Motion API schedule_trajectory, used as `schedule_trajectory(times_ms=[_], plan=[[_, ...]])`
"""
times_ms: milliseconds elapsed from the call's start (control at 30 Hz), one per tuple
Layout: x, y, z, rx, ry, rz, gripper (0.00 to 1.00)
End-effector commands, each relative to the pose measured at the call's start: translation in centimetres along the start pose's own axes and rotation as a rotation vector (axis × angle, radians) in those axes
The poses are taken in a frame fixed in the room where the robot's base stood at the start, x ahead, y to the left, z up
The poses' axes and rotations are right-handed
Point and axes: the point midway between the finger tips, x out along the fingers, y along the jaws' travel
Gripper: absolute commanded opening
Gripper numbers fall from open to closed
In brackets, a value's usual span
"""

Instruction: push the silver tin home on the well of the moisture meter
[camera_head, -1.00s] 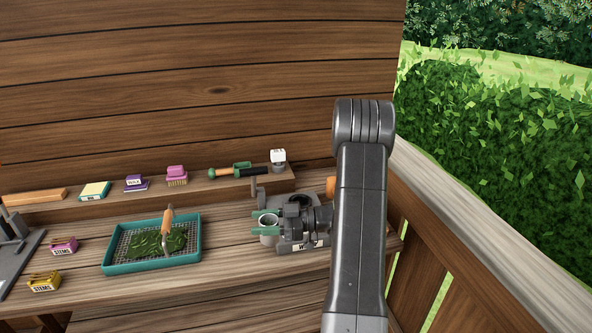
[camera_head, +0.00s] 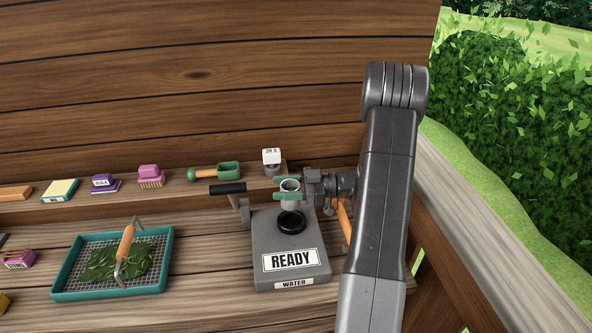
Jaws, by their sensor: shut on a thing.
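The silver tin (camera_head: 291,204) is an open-topped cup, upright between the green fingertips of my gripper (camera_head: 288,188), which is shut on it from the right. The moisture meter (camera_head: 262,232) is a grey box with a READY display and a WATER label on its front. Its well (camera_head: 291,224) is a round black ring on the top. In the picture the tin is just above and behind the well, its lower edge close to the ring's far rim. I cannot tell whether they touch.
A black-handled lever (camera_head: 228,188) stands at the meter's left. A teal sieve tray (camera_head: 70,282) with leaves and a wooden-handled tool lies further left. The back shelf holds a green scoop (camera_head: 228,170), brushes and a white-topped item (camera_head: 271,157). Bench between tray and meter is clear.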

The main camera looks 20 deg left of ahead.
Motion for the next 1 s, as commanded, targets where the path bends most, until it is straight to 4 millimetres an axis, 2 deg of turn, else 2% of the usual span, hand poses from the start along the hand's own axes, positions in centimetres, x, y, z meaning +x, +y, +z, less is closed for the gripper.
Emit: schedule_trajectory(times_ms=[567,1000], plan=[[-0.1,0.0,0.4,-0.001,-0.003,0.0,0.25],[-0.1,0.0,4.0,0.0,-0.003,0.0,0.25]])
